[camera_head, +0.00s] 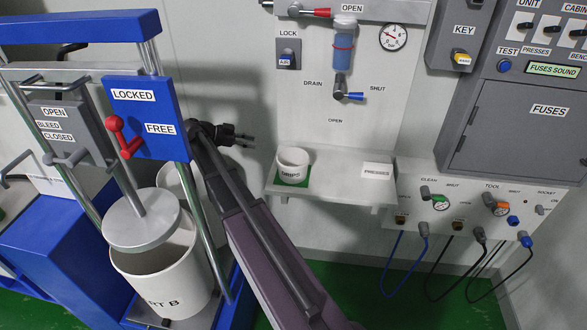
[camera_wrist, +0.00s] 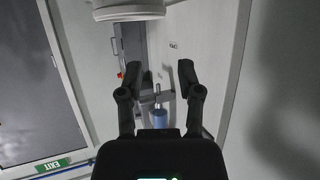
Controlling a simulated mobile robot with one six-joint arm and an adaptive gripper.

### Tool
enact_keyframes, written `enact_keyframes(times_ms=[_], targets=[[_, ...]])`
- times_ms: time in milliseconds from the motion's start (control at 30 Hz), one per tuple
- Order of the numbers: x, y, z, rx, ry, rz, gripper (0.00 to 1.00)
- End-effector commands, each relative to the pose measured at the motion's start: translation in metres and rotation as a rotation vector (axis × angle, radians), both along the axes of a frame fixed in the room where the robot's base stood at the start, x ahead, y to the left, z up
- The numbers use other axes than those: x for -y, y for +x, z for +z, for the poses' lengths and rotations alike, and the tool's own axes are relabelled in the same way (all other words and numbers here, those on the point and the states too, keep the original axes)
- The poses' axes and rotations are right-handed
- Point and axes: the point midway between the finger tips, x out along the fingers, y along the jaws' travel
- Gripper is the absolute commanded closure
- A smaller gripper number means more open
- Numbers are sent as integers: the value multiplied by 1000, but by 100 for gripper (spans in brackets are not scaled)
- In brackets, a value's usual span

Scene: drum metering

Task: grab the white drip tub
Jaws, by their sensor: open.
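The white drip tub (camera_head: 292,165) is a small open cup with dark lettering on its side. The tub cannot be made out in the wrist view.
The shelf (camera_head: 335,180) also carries a PRESSES label (camera_head: 377,170). Above it are a blue-bowled filter (camera_head: 343,50) and a drain valve (camera_head: 347,94). A blue-framed press with a large white drum (camera_head: 160,275) stands left of my arm. A socket panel (camera_head: 470,205) is at right.

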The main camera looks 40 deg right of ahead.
Motion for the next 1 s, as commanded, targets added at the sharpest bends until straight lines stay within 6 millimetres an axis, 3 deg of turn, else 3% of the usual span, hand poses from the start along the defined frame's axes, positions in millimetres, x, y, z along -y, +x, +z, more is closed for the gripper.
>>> enact_keyframes(times_ms=[267, 700, 1000], targets=[[21, -11, -9, 0, 0, -10, 54], [71, -35, -32, 0, 0, -11, 54], [78, -38, -33, 0, 0, -9, 54]])
